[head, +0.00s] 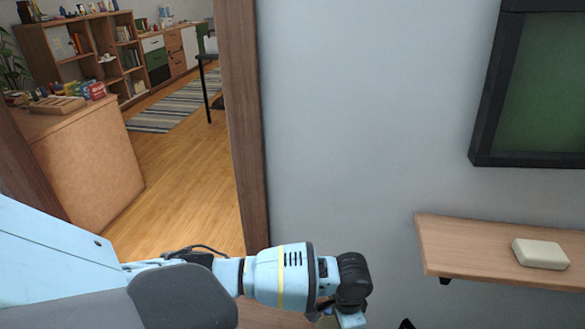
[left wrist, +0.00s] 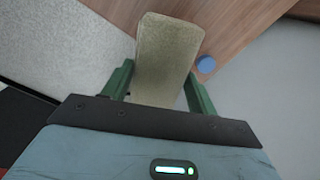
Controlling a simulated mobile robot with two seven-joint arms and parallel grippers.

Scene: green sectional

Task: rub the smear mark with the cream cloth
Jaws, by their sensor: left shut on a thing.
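My left gripper (left wrist: 160,76) is shut on a thick olive-beige block-shaped pad (left wrist: 167,38), with one green finger on each side of it. It may be the cream cloth, but its colour is darker than cream in this light. In the head view my left arm reaches in from the left and its wrist ends at the bottom edge, so the fingers are mostly cut off. A pale cream, rounded block (head: 541,254) lies on the wooden shelf (head: 465,248) at the right. I see no clear smear mark in either view. My right gripper is not in view.
A dark-framed green board (head: 545,95) hangs on the grey wall above the shelf. A doorway with a wooden frame (head: 243,120) opens left onto a room with a cabinet (head: 88,165) and bookshelves. The wrist view shows a small blue round thing (left wrist: 206,64) by a wooden surface.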

